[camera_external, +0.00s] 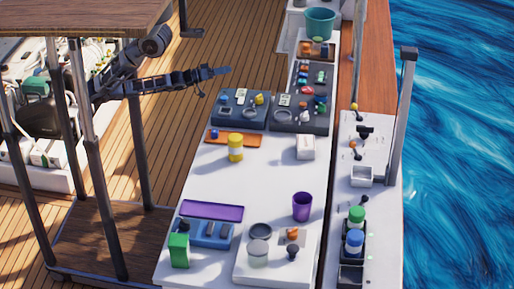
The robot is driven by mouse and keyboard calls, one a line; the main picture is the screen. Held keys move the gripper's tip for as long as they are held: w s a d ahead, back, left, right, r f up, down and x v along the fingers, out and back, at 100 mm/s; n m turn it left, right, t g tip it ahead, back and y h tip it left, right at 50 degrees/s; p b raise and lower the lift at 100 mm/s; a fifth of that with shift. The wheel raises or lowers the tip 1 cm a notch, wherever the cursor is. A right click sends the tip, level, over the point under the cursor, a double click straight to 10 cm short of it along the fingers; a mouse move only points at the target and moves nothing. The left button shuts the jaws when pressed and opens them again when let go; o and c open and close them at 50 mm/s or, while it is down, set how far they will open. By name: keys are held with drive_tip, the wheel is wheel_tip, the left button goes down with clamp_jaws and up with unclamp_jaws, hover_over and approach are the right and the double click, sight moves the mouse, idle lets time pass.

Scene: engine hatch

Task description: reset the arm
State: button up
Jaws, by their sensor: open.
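My gripper (221,71) is at the end of my dark arm, which reaches in from the left over the wooden deck. It is above and to the left of the dark trays at the far part of the white worktop. It appears empty, with its jaws open, and touches nothing that I can see. The fingertips are small and hard to make out at this distance.
The white worktop (262,190) carries a yellow jar (235,148), a purple cup (302,206), a green box (179,250) and dark trays (238,110). A tall grey post (402,130) stands at the right. The plank deck (170,140) below my arm is clear.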

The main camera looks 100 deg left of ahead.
drive_tip(key=s+d+f+m+g+h+b, duration=0.25)
drive_tip(key=s+d+f+g, duration=0.35)
drive_tip(key=s+d+f, duration=0.45)
drive_tip(key=w+d+m+t+h+b, duration=0.1)
drive_tip(key=d+m+t+h+b, duration=0.2)
drive_tip(key=d+m, duration=0.5)
drive_tip(key=d+h, duration=0.1)
drive_tip(key=d, duration=0.8)
drive_tip(key=shift+w+d+f+h, duration=0.2)
drive_tip(key=shift+w+f+h, duration=0.15)
drive_tip(key=shift+a, duration=0.1)
drive_tip(key=shift+c, duration=0.4)
idle(0.4)
